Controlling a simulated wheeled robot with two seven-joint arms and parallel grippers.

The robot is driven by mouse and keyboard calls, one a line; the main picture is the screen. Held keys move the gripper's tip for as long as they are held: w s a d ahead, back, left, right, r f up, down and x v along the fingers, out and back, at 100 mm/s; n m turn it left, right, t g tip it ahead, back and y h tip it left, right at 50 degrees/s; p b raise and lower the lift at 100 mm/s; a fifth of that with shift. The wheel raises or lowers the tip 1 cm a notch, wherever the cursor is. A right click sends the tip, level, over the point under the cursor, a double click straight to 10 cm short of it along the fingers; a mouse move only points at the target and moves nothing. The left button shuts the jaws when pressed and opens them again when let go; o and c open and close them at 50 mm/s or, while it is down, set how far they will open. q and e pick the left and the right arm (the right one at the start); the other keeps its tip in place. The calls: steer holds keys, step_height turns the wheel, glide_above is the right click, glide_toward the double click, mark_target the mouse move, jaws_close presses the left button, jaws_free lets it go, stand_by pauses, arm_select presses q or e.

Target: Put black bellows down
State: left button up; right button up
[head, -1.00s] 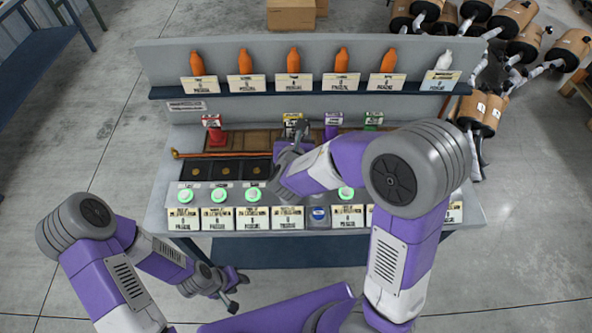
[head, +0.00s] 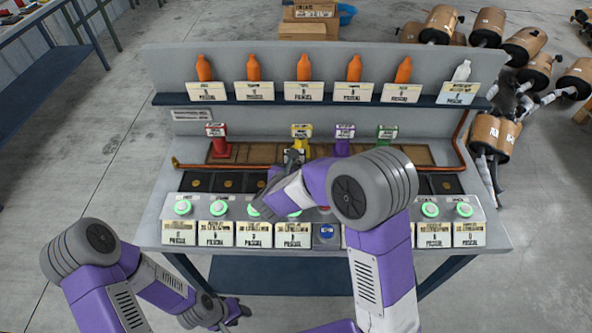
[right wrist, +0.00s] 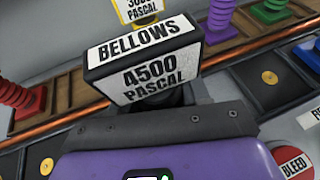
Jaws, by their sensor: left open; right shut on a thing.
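The black bellows shows in the right wrist view by its black top block (right wrist: 145,58), labelled "BELLOWS 4500 PASCAL", with part of its dark body below. My right gripper (right wrist: 158,112) is shut on it; the wrist housing hides the fingertips and the lower end. In the head view the black bellows (head: 293,157) is a small dark shape in front of the yellow bellows (head: 301,134), over the bench. I cannot tell whether its base touches anything. My left gripper (head: 236,311) is open and empty, low in front of the bench.
Red (head: 216,140), purple (head: 344,138) and green (head: 387,134) bellows stand on the brown rack. A copper pipe (head: 225,165) runs before it, with dark square pads (head: 195,182) nearer. Green buttons (head: 183,207) line the front. Orange bottles (head: 254,68) stand on the shelf above.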

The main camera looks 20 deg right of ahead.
steer(key=shift+w+f, duration=0.1)
steer(key=shift+f, duration=0.85)
steer(key=shift+r, duration=0.1)
steer(key=o, duration=1.3)
steer(key=shift+b, duration=0.3)
